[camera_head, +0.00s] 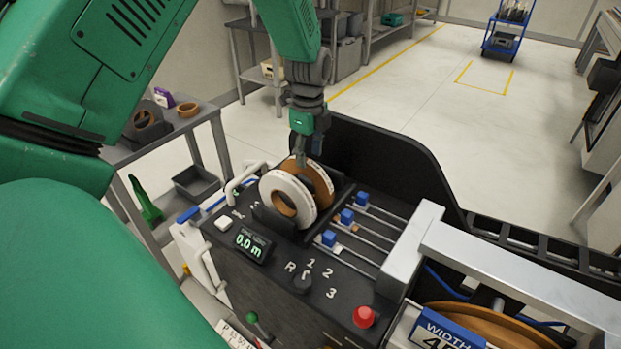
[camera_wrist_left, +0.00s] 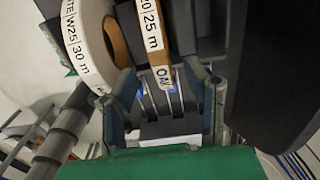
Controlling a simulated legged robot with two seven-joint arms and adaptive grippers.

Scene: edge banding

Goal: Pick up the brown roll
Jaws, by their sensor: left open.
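The brown roll (camera_head: 321,184) stands upright in a black holder on the machine top, behind the white roll (camera_head: 283,192). My left gripper (camera_head: 302,157) points down at the top edge of the brown roll. In the left wrist view, the brown roll's labelled rim (camera_wrist_left: 150,35) reaches between the two spread fingers of my left gripper (camera_wrist_left: 164,85). The fingers look apart from it, with a gap on the right side. The white roll (camera_wrist_left: 85,40) lies outside the left finger. My right gripper is not in view.
The control panel has a display (camera_head: 251,244), a knob (camera_head: 302,284) and a red button (camera_head: 363,317). Blue slider blocks (camera_head: 347,216) stand right of the rolls. A black curved guard (camera_head: 400,165) rises behind. A side table (camera_head: 185,125) holds other rolls.

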